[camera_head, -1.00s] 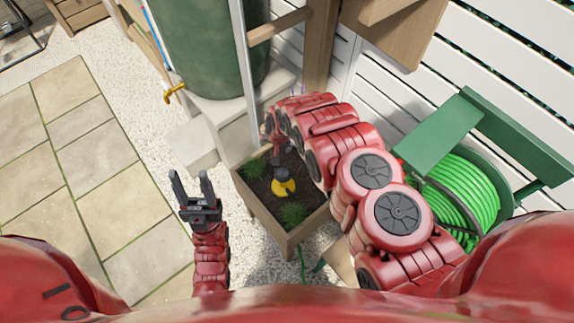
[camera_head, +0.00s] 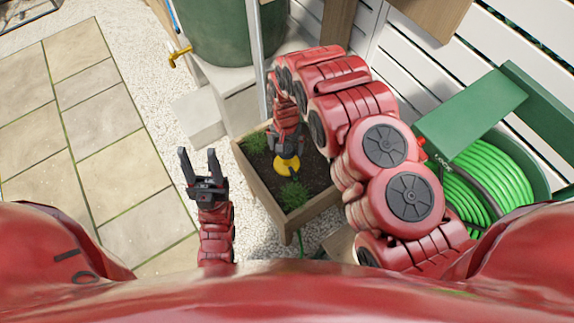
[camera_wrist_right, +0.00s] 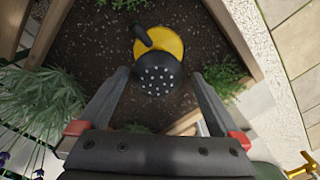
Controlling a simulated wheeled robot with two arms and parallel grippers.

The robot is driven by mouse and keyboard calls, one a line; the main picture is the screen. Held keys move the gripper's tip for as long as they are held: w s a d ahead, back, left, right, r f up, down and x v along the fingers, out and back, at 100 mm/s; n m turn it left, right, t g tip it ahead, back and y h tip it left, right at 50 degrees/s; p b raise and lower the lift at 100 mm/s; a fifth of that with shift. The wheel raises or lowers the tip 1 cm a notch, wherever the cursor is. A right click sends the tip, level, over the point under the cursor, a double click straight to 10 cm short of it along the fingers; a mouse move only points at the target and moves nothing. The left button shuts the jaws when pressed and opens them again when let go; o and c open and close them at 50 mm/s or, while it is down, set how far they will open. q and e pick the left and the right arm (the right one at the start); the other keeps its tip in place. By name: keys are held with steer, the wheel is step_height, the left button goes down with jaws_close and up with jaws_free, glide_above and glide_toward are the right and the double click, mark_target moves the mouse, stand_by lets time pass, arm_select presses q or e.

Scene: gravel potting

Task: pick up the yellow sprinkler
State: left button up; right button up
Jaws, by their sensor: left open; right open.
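The yellow sprinkler (camera_head: 287,166) stands on dark soil inside a wooden planter (camera_head: 267,203). In the right wrist view the sprinkler (camera_wrist_right: 172,43) shows a yellow round part and a black head with pale dots. My right gripper (camera_head: 287,152) is over the planter, pointing down, and partly covers the sprinkler in the head view. In the right wrist view my right gripper (camera_wrist_right: 160,80) is open, with one finger on each side of the black head; whether they touch it cannot be told. My left gripper (camera_head: 198,158) is open and empty, left of the planter.
Green plants (camera_head: 293,194) grow in the planter, close to the sprinkler. A green barrel (camera_head: 222,30) with a yellow tap (camera_head: 179,56) stands behind. A green hose reel (camera_head: 484,185) stands at the right by the white fence. Paving at the left is clear.

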steer(key=f, duration=0.7)
steer(key=shift+s+d+f+p, duration=0.1)
steer(key=shift+s+f+p, duration=0.1)
steer(key=shift+p, duration=0.1)
jaws_close()
